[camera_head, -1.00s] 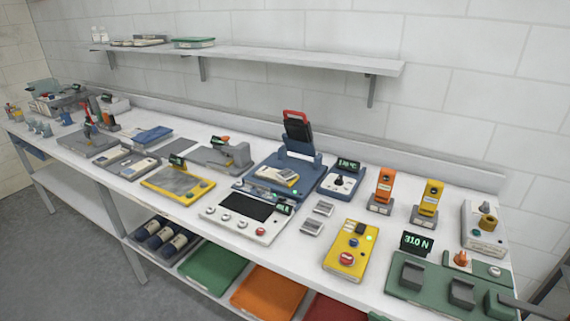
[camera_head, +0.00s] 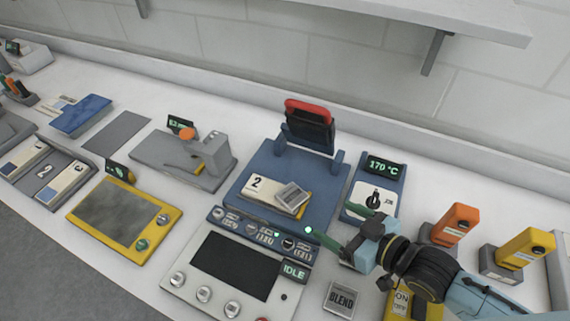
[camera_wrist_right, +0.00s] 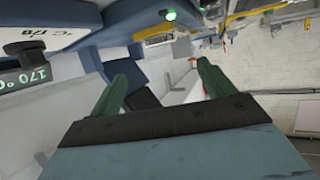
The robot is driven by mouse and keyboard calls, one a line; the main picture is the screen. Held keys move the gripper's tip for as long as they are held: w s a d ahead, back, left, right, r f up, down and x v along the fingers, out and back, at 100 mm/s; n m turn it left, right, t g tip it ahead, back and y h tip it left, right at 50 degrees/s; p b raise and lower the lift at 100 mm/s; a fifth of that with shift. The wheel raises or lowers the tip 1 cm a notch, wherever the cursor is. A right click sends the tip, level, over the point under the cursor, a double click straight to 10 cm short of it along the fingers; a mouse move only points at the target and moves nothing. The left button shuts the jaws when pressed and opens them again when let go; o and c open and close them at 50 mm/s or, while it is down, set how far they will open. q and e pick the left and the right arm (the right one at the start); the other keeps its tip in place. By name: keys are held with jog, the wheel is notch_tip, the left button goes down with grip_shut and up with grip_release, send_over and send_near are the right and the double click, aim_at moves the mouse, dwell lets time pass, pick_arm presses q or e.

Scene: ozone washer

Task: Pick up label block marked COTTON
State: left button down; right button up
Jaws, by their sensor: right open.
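A grey label block reading BLEND (camera_head: 341,300) lies on the table right of the white control panel. Another grey label block (camera_head: 291,197), its text too small to read, lies on the card marked 2 on the blue press (camera_head: 318,214). I cannot make out the word COTTON anywhere. My right gripper (camera_head: 330,218) comes in from the right, open and empty, its green fingers over the press's right front edge. It hides part of the table behind it. In the wrist view the two fingers (camera_wrist_right: 162,72) are apart with nothing between them. My left gripper is not in view.
The white panel (camera_head: 225,268) shows IDLE. A dial unit (camera_head: 384,168) reading 170 °C stands behind my right gripper. Orange (camera_head: 456,222) and yellow (camera_head: 525,250) handheld devices stand to the right. A yellow-framed plate (camera_head: 118,215) lies left. A shelf (camera_head: 470,18) hangs above.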

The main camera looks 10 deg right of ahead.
aim_at(292, 195)
jog(key=x, duration=0.4)
jog(key=shift+a+r, duration=0.15)
jog(key=x, duration=0.2)
jog(key=shift+w+a+f, duration=0.2)
jog(key=shift+w, duration=0.05)
jog(key=shift+w+a+f, duration=0.1)
jog(key=shift+w+a, duration=0.05)
jog(key=shift+w, duration=0.15)
jog(key=shift+w+a+f, duration=0.1)
jog(key=shift+w+a, duration=0.2)
jog(key=shift+w, duration=0.05)
jog(key=x, duration=0.3)
jog(key=shift+w+a, duration=0.15)
jog(key=shift+w, duration=0.25)
jog(key=shift+w+a+f, duration=0.2)
jog(key=shift+w+a, duration=0.05)
jog(key=shift+w, duration=0.05)
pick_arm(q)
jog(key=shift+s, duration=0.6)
